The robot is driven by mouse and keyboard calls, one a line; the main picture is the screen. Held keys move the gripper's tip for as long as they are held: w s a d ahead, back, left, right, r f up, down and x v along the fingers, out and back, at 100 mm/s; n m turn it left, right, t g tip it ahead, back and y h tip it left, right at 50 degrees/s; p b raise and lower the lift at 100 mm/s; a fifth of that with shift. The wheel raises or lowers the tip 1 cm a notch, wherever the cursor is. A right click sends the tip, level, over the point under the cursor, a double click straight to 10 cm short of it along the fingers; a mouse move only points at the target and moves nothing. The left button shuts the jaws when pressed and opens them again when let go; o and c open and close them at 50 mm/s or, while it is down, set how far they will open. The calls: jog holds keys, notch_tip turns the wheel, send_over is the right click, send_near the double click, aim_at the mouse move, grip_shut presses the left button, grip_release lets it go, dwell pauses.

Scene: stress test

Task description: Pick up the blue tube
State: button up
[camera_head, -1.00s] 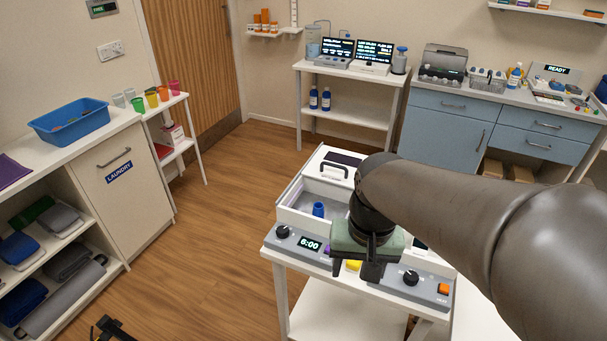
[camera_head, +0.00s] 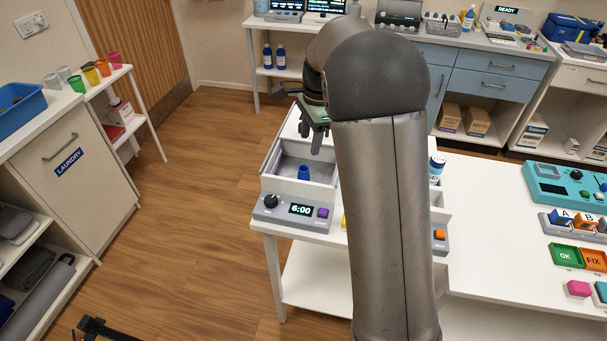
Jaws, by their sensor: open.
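A small blue tube (camera_head: 304,173) stands in the left compartment of the white-and-grey box (camera_head: 268,184) on the white table. My gripper (camera_head: 312,146) is above the back of that compartment, a little beyond and to the right of the tube. It is open, with nothing seen between its fingers. My arm hides part of the gripper and the middle of the box.
The box front carries a black knob (camera_head: 271,201), a 6:00 display (camera_head: 300,209) and a purple button (camera_head: 322,212). A blue-and-white bottle (camera_head: 436,168) stands right of my arm. A teal console (camera_head: 567,187) and coloured blocks lie further right.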

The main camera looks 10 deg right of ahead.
send_over(304, 168)
jog(key=s, duration=0.1)
jog(key=f, duration=0.5)
jog(key=shift+d+f+p, duration=0.35)
jog(key=shift+p, duration=0.05)
jog(key=shift+s+a+f+p, duration=0.15)
jog(key=shift+f+p, duration=0.1)
jog(key=shift+f, duration=0.6)
jog(key=shift+w+a+f+p, duration=0.1)
jog(key=shift+a+f+p, duration=0.15)
jog(key=shift+f, duration=0.6)
jog(key=shift+s+a+f+p, duration=0.1)
jog(key=shift+f+p, duration=0.2)
jog(key=shift+f, duration=0.55)
jog(key=c, duration=1.1)
jog(key=shift+r, duration=0.15)
